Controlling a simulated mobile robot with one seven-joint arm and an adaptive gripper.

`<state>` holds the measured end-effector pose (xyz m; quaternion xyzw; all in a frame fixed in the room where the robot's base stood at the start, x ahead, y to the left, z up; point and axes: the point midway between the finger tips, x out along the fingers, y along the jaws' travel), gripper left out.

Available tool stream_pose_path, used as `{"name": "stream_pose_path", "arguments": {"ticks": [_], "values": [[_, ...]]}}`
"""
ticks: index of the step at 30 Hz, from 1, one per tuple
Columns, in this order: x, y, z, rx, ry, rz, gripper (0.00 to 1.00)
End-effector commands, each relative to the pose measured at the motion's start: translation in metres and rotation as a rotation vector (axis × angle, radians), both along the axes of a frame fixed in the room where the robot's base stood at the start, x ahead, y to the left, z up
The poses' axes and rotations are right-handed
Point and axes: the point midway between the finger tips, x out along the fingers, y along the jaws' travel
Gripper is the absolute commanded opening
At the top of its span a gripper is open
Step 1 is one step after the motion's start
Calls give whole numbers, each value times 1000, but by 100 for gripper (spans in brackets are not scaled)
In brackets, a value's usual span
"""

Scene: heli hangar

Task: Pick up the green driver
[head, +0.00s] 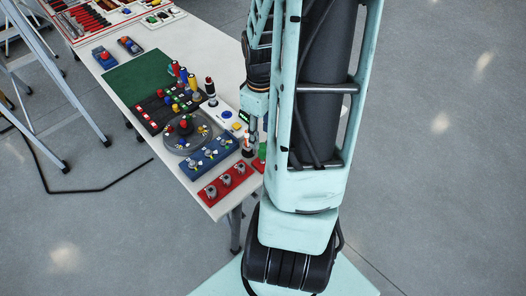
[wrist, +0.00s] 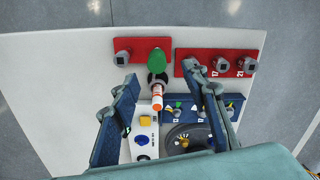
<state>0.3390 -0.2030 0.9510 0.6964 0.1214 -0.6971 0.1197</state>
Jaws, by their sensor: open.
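The green driver (wrist: 157,60) shows its rounded green handle in the wrist view, at a small red block near the table edge. Its lower part is hidden. In the head view its green handle (head: 262,150) shows partly, beside my arm. My gripper (wrist: 161,82) is open and empty, pointing down over the table. Its fingers lie either side of the line of the driver and an orange-and-white piece (wrist: 157,98). The driver handle is near the level of the fingertips in the picture; I cannot tell the height gap.
A red block with grey knobs (wrist: 221,63) lies right of the driver in the wrist view. A blue block (head: 207,155), a round grey tray (head: 170,140) and several upright coloured handles crowd the white table (head: 215,50). A stepladder (head: 65,85) stands left.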

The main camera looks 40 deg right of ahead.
Motion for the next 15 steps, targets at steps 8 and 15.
{"name": "stream_pose_path", "arguments": {"ticks": [8,15], "values": [[0,-1,-27,-1,0,-2,41],[-2,-4,-54,2,2,-1,41]]}}
